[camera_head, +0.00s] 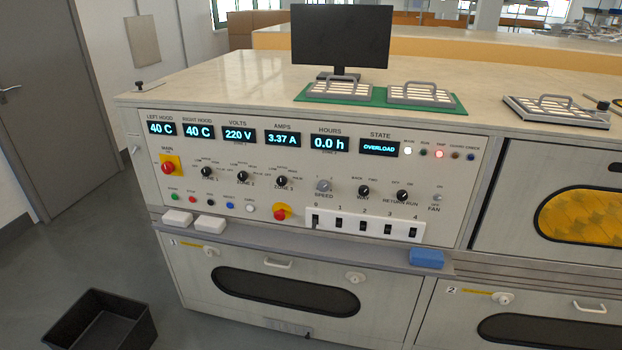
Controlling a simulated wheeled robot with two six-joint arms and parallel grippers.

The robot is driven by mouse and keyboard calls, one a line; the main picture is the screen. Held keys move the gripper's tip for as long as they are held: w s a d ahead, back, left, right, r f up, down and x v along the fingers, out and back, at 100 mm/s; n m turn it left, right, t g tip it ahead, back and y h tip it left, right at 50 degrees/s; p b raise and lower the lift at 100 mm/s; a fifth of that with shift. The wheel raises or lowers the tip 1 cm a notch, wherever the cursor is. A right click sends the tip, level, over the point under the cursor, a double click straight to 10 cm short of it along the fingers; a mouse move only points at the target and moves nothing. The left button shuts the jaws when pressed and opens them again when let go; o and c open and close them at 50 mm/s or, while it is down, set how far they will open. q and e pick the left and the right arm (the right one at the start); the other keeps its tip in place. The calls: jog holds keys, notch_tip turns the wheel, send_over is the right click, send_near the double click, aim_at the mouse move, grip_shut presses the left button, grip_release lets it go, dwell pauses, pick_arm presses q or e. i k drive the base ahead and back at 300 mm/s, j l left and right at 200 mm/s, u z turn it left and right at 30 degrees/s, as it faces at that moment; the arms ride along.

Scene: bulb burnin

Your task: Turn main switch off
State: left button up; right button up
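The main switch (169,166) is a red knob on a yellow plate at the left end of the control panel (300,185), under the label MAIN. I cannot tell its exact setting from the knob. The displays above are lit: both hoods 40 C, 220 V, 3.37 A, 0.0 h. The state display (380,148) reads OVERLOAD. In the lamp row, a white lamp (408,151) and a red lamp (439,154) glow. Neither of my grippers is in view.
A second red knob on yellow, likely an emergency stop (281,213), sits lower on the panel near the rocker switches (363,225). White blocks (177,218) and a blue block (427,258) lie on the ledge below. A black bin (100,322) stands on the floor at the left.

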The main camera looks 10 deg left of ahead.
aim_at(167, 167)
jog(key=u, duration=1.3)
